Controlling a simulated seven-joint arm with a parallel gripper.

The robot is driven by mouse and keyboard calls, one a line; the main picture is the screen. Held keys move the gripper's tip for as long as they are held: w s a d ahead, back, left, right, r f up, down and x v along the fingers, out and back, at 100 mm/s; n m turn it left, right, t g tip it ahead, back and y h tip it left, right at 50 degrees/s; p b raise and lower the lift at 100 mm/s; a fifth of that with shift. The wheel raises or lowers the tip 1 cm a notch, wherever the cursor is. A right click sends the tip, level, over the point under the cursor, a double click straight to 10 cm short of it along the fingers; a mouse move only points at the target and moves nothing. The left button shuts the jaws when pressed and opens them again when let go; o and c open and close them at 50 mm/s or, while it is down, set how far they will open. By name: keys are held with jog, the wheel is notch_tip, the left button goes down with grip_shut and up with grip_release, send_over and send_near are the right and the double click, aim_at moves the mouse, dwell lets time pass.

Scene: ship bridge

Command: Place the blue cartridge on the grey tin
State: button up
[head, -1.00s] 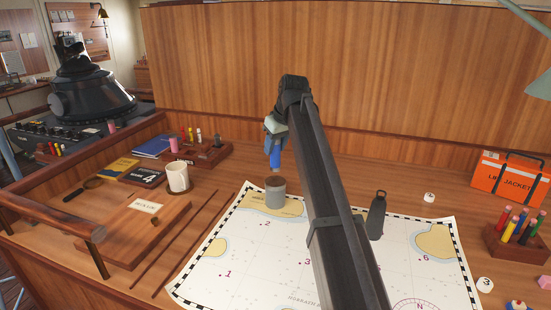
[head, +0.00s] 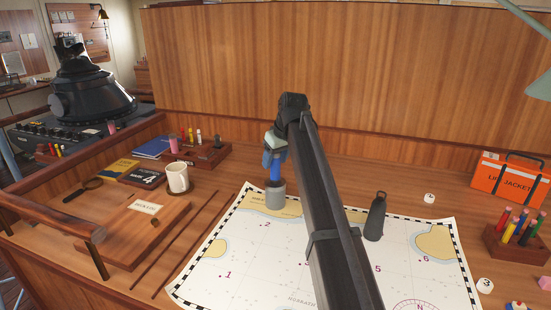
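The grey tin (head: 275,198) stands upright on the far edge of the chart, left of my arm. The blue cartridge (head: 274,171) is upright in my gripper (head: 273,157), directly above the tin. Its lower end meets the tin's top in the picture; I cannot tell whether it touches. The gripper's fingers are around the cartridge's upper part and are small here, partly hidden by the gripper body.
A dark bottle (head: 376,217) stands on the chart (head: 240,260) right of my arm. A white mug (head: 178,177) stands left of the tin. A pen block (head: 515,243) and an orange box (head: 508,178) are at the right.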

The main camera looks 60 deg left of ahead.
jog(key=shift+o, duration=0.6)
jog(key=shift+r, duration=0.2)
jog(key=v, duration=1.2)
